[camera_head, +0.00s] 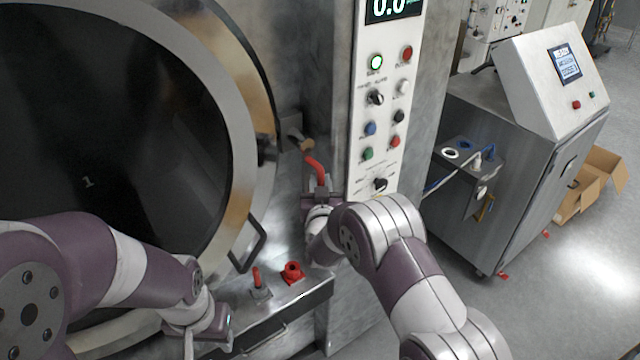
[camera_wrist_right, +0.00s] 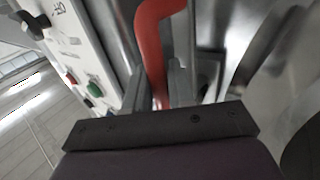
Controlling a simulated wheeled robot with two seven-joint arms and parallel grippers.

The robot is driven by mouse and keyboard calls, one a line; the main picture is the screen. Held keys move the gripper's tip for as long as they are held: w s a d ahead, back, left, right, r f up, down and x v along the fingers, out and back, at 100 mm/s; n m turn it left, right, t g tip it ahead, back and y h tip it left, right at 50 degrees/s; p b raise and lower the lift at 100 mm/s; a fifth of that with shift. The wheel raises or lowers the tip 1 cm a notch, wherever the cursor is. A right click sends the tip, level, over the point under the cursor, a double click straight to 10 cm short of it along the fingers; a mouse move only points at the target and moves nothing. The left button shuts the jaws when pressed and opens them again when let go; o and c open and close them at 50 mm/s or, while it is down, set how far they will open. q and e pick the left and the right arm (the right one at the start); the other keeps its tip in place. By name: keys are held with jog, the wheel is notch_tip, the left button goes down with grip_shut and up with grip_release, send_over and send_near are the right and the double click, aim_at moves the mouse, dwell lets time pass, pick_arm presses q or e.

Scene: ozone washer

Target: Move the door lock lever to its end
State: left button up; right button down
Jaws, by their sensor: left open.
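The door lock lever (camera_head: 314,164) is a bent red handle beside the round door's right edge, below a tan and grey pivot piece (camera_head: 300,139). My right gripper (camera_head: 320,190) is at the lever's lower end. In the right wrist view the red lever (camera_wrist_right: 154,45) runs down between the two close-set fingers, and the gripper (camera_wrist_right: 158,88) looks shut on it. The fingers hide the lever's tip. My left gripper (camera_head: 222,330) is open and low in front of the door, away from the lever.
The large round door (camera_head: 238,120) with its dark window fills the left. A small red lever (camera_head: 257,278) and a red knob (camera_head: 292,271) stand on the ledge below. The control panel (camera_head: 385,120) is right of the lever. A steel cabinet (camera_head: 500,200) stands further right.

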jog(key=a+m+g+b, duration=0.1)
jog(key=s+a+m+g+b, duration=0.1)
jog(key=m, duration=0.1)
jog(key=shift+s+a+r+y, duration=0.1)
jog(key=shift+s+r+y, duration=0.1)
jog(key=shift+s+y, duration=0.1)
jog(key=s+a+r+m+g+y+b, duration=0.3)
jog(key=a+r+m+g+y, duration=0.1)
jog(key=r+m+g, duration=0.2)
jog(key=shift+a+r+m, duration=0.15)
jog(key=shift+r+m, duration=0.2)
jog(key=shift+m, duration=0.35)
dwell(0.4)
jog(key=shift+r, duration=0.1)
